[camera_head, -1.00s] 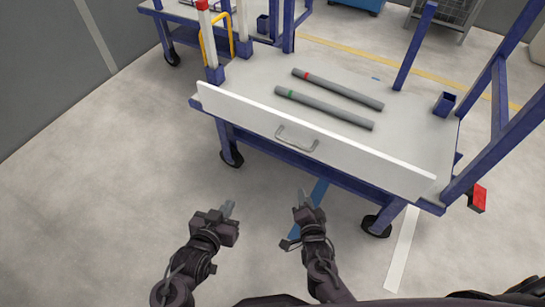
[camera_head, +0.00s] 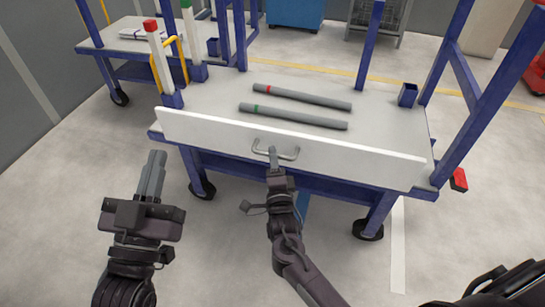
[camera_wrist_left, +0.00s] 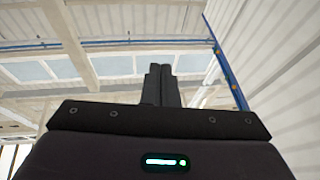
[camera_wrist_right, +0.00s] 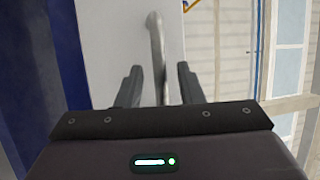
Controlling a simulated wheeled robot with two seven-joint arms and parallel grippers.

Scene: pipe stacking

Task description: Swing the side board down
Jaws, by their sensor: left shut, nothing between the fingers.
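The white side board (camera_head: 370,160) stands upright along the front edge of the blue-framed cart. Its grey metal handle (camera_head: 291,154) is on the outer face, near the middle. My right gripper (camera_head: 273,152) is at the handle. In the right wrist view, the handle (camera_wrist_right: 156,40) runs between the two parted fingers of the right gripper (camera_wrist_right: 159,78), with a gap on each side. My left gripper (camera_head: 156,158) is shut and empty, pointing up, left of and in front of the board. It also shows in the left wrist view (camera_wrist_left: 160,72).
Two grey pipes, one with a red band (camera_head: 302,96) and one with a green band (camera_head: 293,116), lie on the cart top (camera_head: 215,95) behind the board. Blue posts (camera_head: 370,45) rise from the cart. The floor (camera_head: 60,200) at the left is clear.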

